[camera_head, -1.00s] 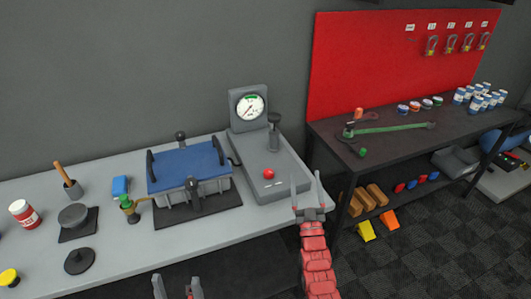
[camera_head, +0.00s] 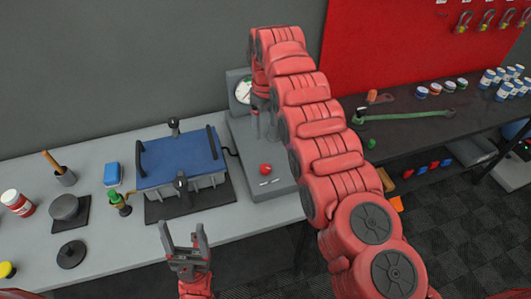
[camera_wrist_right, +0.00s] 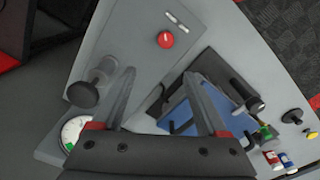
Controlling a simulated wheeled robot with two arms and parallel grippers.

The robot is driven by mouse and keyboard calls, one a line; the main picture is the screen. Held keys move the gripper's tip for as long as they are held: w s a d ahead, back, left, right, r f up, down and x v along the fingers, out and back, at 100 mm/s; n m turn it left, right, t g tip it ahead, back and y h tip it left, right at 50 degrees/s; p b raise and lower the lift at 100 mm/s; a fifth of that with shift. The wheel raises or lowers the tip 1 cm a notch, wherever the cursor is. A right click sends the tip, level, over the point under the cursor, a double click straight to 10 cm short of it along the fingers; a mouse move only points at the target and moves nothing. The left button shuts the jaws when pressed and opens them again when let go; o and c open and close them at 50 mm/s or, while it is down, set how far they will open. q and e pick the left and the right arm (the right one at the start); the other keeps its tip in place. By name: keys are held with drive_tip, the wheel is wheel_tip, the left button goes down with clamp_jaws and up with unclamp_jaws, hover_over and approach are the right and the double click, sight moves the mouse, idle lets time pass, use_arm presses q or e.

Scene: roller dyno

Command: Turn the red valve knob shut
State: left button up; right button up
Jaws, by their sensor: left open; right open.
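The red valve knob (camera_head: 266,169) sits on the sloped top of a grey gauge unit (camera_head: 243,150), beside small white marks. In the right wrist view the knob (camera_wrist_right: 166,40) is round with a pale mark, beyond the fingertips and apart from them. My right gripper (camera_head: 263,125) is open and empty, pointing down above the back of the unit near the gauge. Its two fingers also show in the right wrist view (camera_wrist_right: 159,75). My left gripper (camera_head: 184,232) is open and empty in front of the bench edge.
A blue-lidded box (camera_head: 182,158) stands left of the unit. A black-capped post (camera_wrist_right: 83,94) rises near the gauge (camera_wrist_right: 73,130). A dark workbench (camera_head: 400,150) stands at right.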

drive_tip(key=s, duration=0.1)
drive_tip(key=b, duration=0.4)
approach(265, 167)
wheel_tip(265, 167, down, 5)
drive_tip(key=shift+r+p, duration=0.15)
drive_tip(key=shift+p, duration=1.1)
wheel_tip(265, 167, down, 4)
drive_tip(key=shift+w+f+b, duration=0.1)
drive_tip(key=shift+b, duration=0.85)
drive_tip(key=shift+c, duration=0.4)
clamp_jaws()
